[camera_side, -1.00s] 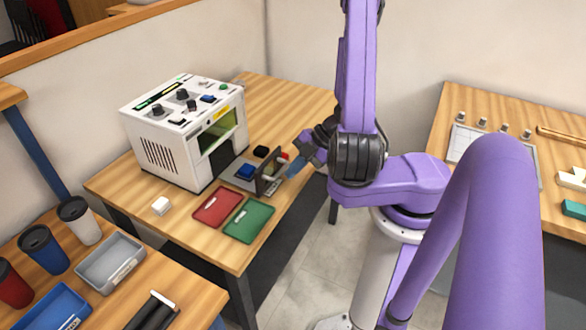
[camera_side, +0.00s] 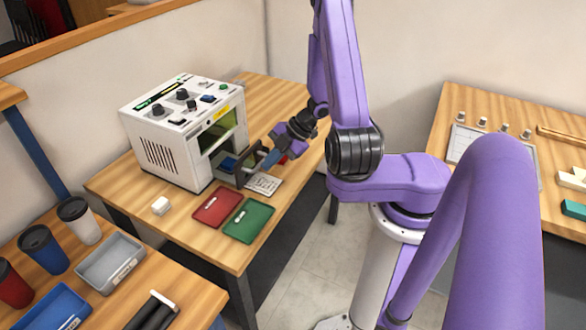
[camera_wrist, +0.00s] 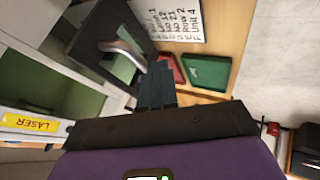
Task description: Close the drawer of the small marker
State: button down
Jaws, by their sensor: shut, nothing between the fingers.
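The small marker (camera_side: 185,130) is a white box with knobs on top and a green window. It fills the left of the wrist view, with a yellow LASER label (camera_wrist: 30,123). Its drawer has a dark upright front (camera_side: 250,168), standing a short way out from the opening. A blue piece (camera_side: 228,164) in the drawer is partly hidden. In the wrist view the dark drawer front (camera_wrist: 88,45) carries a metal handle (camera_wrist: 126,52). My gripper (camera_side: 270,160) is shut and empty, its fingertips (camera_wrist: 158,72) at the drawer front beside the handle; contact is unclear.
A printed white card (camera_side: 264,184) lies on the table before the drawer. A red tray (camera_side: 217,207) and a green tray (camera_side: 248,221) lie nearer the front edge. A small white block (camera_side: 160,205) sits left of them. A red item (camera_side: 284,160) is behind my gripper.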

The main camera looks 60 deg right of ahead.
jog(key=w, duration=0.9)
jog(key=shift+w, duration=0.1)
